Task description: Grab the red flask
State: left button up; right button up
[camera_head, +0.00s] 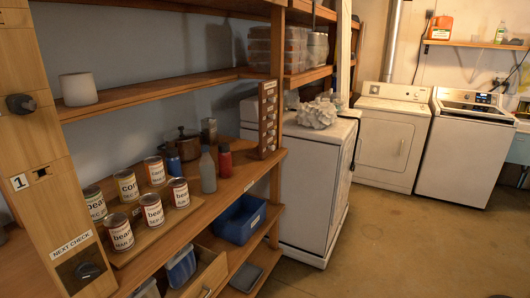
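The red flask (224,162) stands upright on the wooden shelf, near the shelf's right end. It has a dark cap. A grey bottle (208,172) stands close to its left, and a small wooden drawer rack (268,122) stands to its right. The flask's front is unobstructed in this view. Neither of my grippers can be made out, and nothing is holding the flask.
Several labelled cans stand on a wooden board (165,228) left of the flask. A brown pot (183,146) and a blue cup (173,166) are behind. A blue bin (240,219) sits below. A white cabinet (308,185) stands right; the floor (410,245) before it is open.

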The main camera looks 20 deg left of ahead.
aim_at(224, 155)
jog(key=i+u, duration=0.15)
jog(key=i, duration=0.35)
jog(key=i+l+u, duration=0.1)
jog(key=i, duration=0.4)
jog(key=i+l+u, duration=0.15)
jog(key=i, duration=0.35)
jog(key=l, duration=0.1)
